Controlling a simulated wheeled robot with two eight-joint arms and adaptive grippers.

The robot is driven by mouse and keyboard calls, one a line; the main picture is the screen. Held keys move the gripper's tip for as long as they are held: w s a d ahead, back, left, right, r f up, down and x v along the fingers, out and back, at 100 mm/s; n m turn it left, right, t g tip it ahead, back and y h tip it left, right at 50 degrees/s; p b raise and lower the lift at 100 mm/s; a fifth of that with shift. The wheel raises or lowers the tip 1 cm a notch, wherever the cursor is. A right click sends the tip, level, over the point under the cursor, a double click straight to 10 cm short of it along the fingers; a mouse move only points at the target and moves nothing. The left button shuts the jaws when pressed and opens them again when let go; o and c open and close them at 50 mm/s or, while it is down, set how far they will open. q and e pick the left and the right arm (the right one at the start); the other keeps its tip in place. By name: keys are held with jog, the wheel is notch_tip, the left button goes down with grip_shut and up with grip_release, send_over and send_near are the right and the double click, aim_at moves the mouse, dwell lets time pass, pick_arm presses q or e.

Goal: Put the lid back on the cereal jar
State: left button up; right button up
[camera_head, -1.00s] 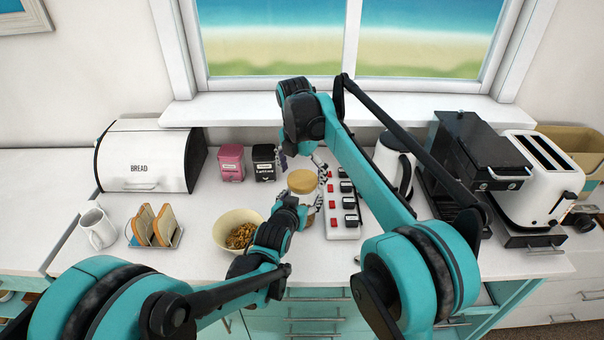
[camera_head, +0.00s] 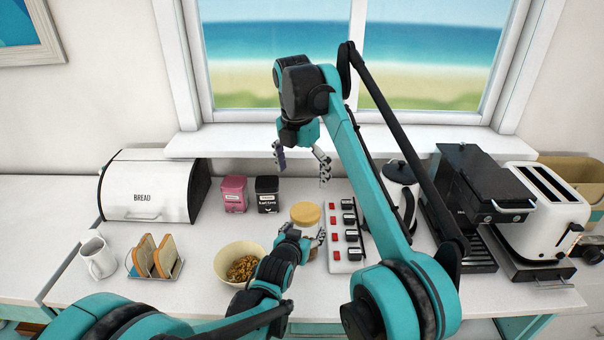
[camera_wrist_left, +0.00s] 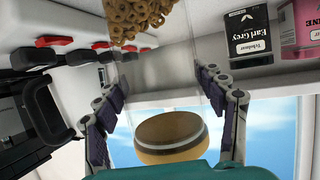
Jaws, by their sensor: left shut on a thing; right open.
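The clear cereal jar (camera_head: 307,249) stands on the counter, partly hidden by my left gripper (camera_head: 303,242). In the left wrist view, which is upside down, the left gripper (camera_wrist_left: 158,92) is shut on the jar's sides, with cereal rings (camera_wrist_left: 135,18) inside. The round wooden lid (camera_head: 306,213) is at the jar's mouth; in the left wrist view the lid (camera_wrist_left: 172,137) shows a grey seal band. I cannot tell if it is fully seated. My right gripper (camera_head: 303,171) is open and empty, above and apart from the lid.
A cereal bowl (camera_head: 222,268) stands left of the jar, and a power strip (camera_head: 335,254) close on its right. Pink and black tins (camera_head: 267,195) stand behind left. A kettle (camera_head: 398,192), coffee machine (camera_head: 465,190) and toaster (camera_head: 540,215) fill the right side.

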pick_arm(q)
jog(key=o, duration=1.8)
jog(key=shift+c, duration=0.2)
jog(key=v, duration=1.2)
